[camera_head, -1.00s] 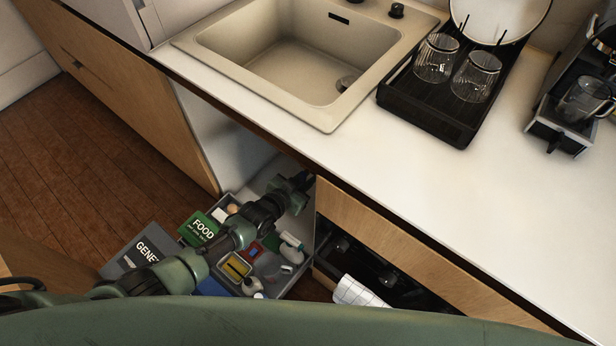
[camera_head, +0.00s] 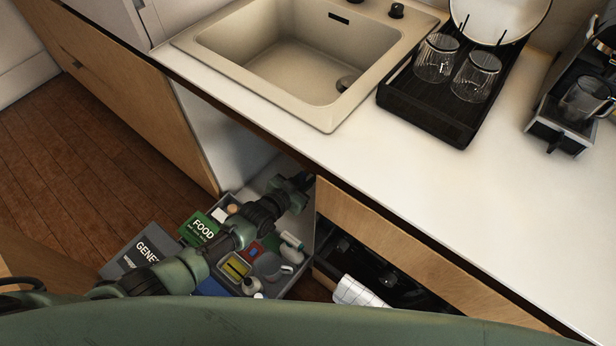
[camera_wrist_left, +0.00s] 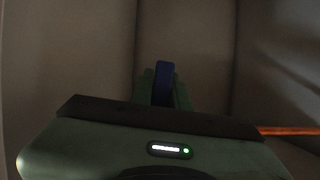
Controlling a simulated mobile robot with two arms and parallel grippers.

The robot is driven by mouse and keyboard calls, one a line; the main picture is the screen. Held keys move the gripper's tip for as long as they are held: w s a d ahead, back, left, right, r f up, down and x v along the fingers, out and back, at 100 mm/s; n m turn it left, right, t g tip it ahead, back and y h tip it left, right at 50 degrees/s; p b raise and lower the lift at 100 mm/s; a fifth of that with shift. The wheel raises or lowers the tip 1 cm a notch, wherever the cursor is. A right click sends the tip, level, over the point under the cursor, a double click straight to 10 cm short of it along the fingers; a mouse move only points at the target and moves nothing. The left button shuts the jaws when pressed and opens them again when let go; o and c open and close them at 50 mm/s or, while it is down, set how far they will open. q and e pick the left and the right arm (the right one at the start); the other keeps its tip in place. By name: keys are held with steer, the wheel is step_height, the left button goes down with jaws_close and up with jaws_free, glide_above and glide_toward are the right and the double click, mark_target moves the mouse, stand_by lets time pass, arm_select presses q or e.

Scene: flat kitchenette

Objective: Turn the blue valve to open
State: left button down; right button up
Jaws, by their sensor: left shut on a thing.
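The blue valve (camera_wrist_left: 165,78) shows in the left wrist view as a narrow blue handle, standing roughly upright in that picture. My left gripper (camera_wrist_left: 164,90) is shut on it, with a green finger on each side. In the head view my left arm reaches into the open cabinet under the sink; the counter edge hides the fingertips and the valve there. My right gripper is in neither view.
The wooden drawer front (camera_head: 390,238) and counter edge bound the cabinet opening on the right.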

arm_select(q)
steer(key=shift+a, duration=0.15)
steer(key=shift+w+a+r+m+t+y, duration=0.15)
steer(key=shift+w+a+m+t+y, duration=0.2)
steer(key=shift+m, duration=0.45)
steer(key=shift+w+a+r+m+t+y, duration=0.2)
steer(key=shift+a+m+t+y, duration=0.25)
steer(key=shift+m, duration=0.35)
steer(key=shift+w+a+r+m+t+y, duration=0.2)
steer(key=shift+a+m+t+y, duration=0.15)
steer(key=shift+m, duration=0.45)
steer(key=c, duration=1.4)
jaws_free()
steer(key=shift+o, duration=0.2)
